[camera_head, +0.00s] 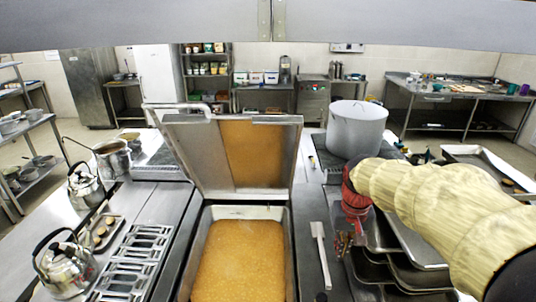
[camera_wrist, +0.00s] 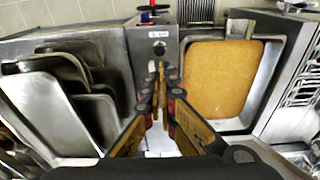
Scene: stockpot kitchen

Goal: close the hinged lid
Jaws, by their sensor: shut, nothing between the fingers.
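The hinged lid (camera_head: 190,152) stands raised and tilted back behind a rectangular metal pan (camera_head: 285,213), with an orange-brown area showing on its inner face. The pan holds an orange-brown filling, and it also shows in the wrist view (camera_wrist: 268,62) to the right of my fingers. My gripper (camera_head: 345,242) is to the right of the pan, apart from the lid, and partly hard to make out in the head view. In the wrist view my gripper (camera_wrist: 159,72) has its fingers brought together with nothing between them. I cannot make out the lid in the wrist view.
A white-handled utensil (camera_head: 319,240) lies on the counter strip between pan and gripper. Stacked metal trays (camera_head: 415,278) sit below my arm. A large stockpot (camera_head: 356,130) stands behind it. Kettles (camera_head: 66,265) and metal racks (camera_head: 130,265) are left of the pan. A shelf edge crosses overhead.

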